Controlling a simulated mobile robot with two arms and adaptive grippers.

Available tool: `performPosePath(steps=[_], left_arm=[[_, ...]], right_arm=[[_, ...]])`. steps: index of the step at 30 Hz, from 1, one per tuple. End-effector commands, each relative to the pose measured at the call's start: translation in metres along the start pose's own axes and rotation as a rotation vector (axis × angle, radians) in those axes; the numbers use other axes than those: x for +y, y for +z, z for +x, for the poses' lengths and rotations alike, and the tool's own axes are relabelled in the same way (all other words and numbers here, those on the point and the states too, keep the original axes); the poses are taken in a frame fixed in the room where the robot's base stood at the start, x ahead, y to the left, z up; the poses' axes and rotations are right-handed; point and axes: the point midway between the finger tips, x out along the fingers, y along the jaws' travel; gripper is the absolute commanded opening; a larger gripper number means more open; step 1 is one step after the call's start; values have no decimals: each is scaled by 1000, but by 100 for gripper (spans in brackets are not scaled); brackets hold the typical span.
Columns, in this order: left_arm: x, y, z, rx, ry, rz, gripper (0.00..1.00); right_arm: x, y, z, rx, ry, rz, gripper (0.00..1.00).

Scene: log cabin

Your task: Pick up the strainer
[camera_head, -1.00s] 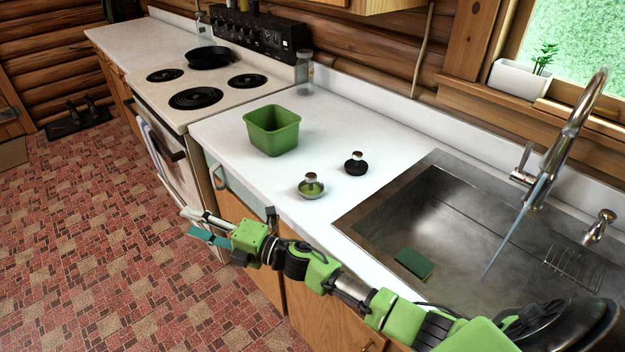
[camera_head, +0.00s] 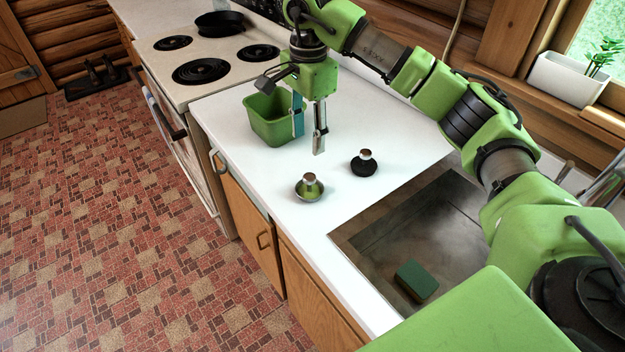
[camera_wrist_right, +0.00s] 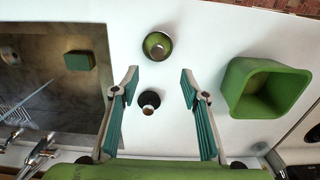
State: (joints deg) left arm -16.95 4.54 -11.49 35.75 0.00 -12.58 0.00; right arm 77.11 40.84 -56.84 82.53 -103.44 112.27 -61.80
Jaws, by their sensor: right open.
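Two small knobbed pieces stand on the white counter. One is a shallow, metal-rimmed dish with a greenish inside and a metal knob, which looks like the strainer (camera_head: 310,188); it also shows in the right wrist view (camera_wrist_right: 157,45). The other is a black stopper-like piece (camera_head: 363,163) with a metal knob, seen also in the wrist view (camera_wrist_right: 148,101). My right gripper (camera_head: 309,130) is open and empty, pointing down above the counter, behind the strainer. My left gripper is not in view.
A green square tub (camera_head: 268,122) stands close beside my right gripper. The steel sink (camera_head: 450,215) with a green sponge (camera_head: 416,280) lies to the right. The stove (camera_head: 190,95) with a black pan (camera_head: 219,24) is at the back left. Counter around the small pieces is clear.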

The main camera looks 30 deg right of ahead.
Motion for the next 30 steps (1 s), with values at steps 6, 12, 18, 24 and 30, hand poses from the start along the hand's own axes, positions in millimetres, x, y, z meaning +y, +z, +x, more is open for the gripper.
performPosePath(steps=[6, 12, 18, 24, 30], left_arm=[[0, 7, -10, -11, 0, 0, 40], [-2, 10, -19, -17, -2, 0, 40], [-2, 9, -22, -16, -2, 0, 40], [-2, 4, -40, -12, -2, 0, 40], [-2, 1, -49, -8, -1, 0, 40]], right_arm=[[3, -4, 30, 13, 10, 1, 41], [2, -4, 67, 10, 8, 2, 41], [2, -3, 83, 10, 4, 1, 41], [5, -1, 103, 9, 10, 1, 41], [5, 0, 130, 9, 6, 2, 41]])
